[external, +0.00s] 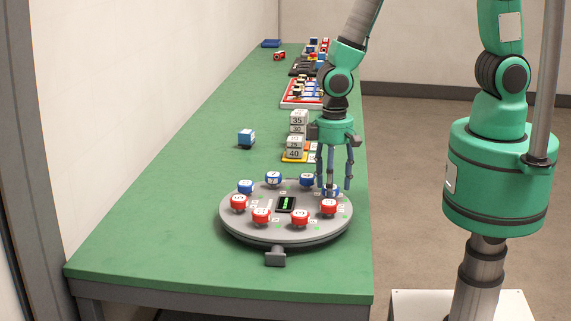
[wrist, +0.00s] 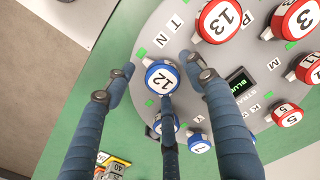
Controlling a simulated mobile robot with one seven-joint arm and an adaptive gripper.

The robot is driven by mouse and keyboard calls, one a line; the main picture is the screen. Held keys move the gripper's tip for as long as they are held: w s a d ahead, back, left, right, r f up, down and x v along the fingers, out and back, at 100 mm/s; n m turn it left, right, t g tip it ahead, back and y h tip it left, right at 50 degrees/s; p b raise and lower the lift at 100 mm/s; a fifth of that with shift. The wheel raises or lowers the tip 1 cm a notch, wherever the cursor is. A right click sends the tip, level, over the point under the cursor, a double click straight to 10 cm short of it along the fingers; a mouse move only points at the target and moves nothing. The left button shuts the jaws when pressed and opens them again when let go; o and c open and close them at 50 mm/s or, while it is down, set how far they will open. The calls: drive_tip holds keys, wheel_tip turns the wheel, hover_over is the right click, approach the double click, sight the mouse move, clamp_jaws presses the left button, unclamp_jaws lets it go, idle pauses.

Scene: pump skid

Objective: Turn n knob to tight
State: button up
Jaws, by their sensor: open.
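The round grey turntable plate (external: 262,225) carries red and blue numbered knobs around its rim. My gripper (external: 335,188) is open and points down over the plate's right side. In the wrist view its fingers spread around the blue knob 12, with no clear contact.
A small dark display (external: 286,204) sits mid-plate. Another red knob (external: 300,217) and blue knob (external: 307,180) are close by. Number blocks (external: 294,147) stand behind the plate. The green bench (external: 150,225) is clear to the left.

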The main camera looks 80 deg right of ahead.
wheel_tip(320, 180, up, 12)
drive_tip(key=shift+f, duration=0.25)
idle(0.3)
drive_tip(key=shift+r, duration=0.1)
idle(0.5)
drive_tip(key=s+d+r+t+b, duration=0.15)
drive_tip(key=d+r, duration=0.25)
drive_tip(key=r, duration=0.6)
drive_tip(key=s+d+r+t+b, duration=0.2)
drive_tip(key=s+d+r, duration=0.2)
drive_tip(key=s+r, duration=0.4)
drive_tip(key=s+d+r+n+t+b, duration=0.1)
drive_tip(key=s+d+r+t+b, duration=0.1)
drive_tip(key=s+d+r, duration=0.3)
drive_tip(key=s+r, duration=0.3)
drive_tip(key=shift+s+r, duration=0.35)
drive_tip(key=shift+s, duration=0.05)
drive_tip(key=shift+w+d, duration=0.1)
drive_tip(key=shift+w, duration=0.05)
idle(2.3)
